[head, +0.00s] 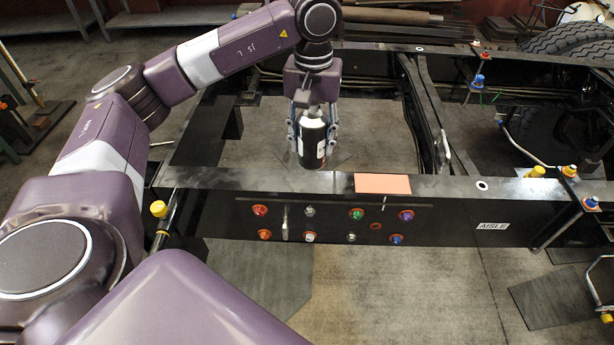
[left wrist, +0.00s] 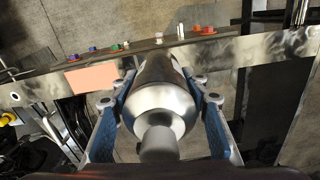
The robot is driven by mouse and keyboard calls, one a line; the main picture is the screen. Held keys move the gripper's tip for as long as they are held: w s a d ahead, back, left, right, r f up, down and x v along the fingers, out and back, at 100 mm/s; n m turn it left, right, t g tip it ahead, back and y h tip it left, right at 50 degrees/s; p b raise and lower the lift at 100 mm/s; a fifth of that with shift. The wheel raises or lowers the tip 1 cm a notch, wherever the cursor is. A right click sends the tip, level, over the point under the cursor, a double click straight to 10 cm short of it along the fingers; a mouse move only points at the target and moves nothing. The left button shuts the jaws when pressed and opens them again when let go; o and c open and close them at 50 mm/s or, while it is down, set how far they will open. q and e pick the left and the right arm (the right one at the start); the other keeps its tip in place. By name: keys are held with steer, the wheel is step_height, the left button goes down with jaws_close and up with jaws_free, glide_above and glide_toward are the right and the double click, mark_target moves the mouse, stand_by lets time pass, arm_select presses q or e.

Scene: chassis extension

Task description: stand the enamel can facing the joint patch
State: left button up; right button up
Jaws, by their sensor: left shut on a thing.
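The enamel can (head: 311,140) is a dark spray can with a pale label strip. My left gripper (head: 313,128) is shut on it and holds it upright, at or just behind the front rail's top edge. Whether its base touches anything I cannot tell. In the left wrist view the can (left wrist: 160,98) shows its silver shoulder and grey cap between the blue-padded fingers (left wrist: 161,110). The joint patch looks to be the salmon-coloured rectangle (head: 382,183) on the rail's top, right of the can; it also shows in the left wrist view (left wrist: 92,77). My right gripper is not in view.
The black front rail (head: 450,190) of the chassis frame carries several coloured fittings (head: 357,213) and an AISLE label (head: 493,226). Yellow-capped and blue fittings stand at its ends. Tyres (head: 570,40) lie at the back right. The rail's top right of the patch is mostly clear.

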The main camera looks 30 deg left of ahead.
arm_select(q)
step_height(320, 180, up, 10)
steer(key=w+a+n, duration=0.1)
steer(key=w+a, duration=0.1)
steer(key=a, duration=0.1)
steer(key=shift+n, duration=0.3)
steer(key=shift+s+d+f+p, duration=0.1)
steer(key=shift+f+p, duration=0.6)
steer(key=shift+f, duration=4.2)
steer(key=shift+d+f+p, duration=0.1)
steer(key=shift+f+p, duration=0.6)
steer(key=shift+f, duration=4.2)
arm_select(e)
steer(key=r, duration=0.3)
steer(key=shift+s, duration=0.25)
arm_select(q)
steer(key=o, duration=1.4)
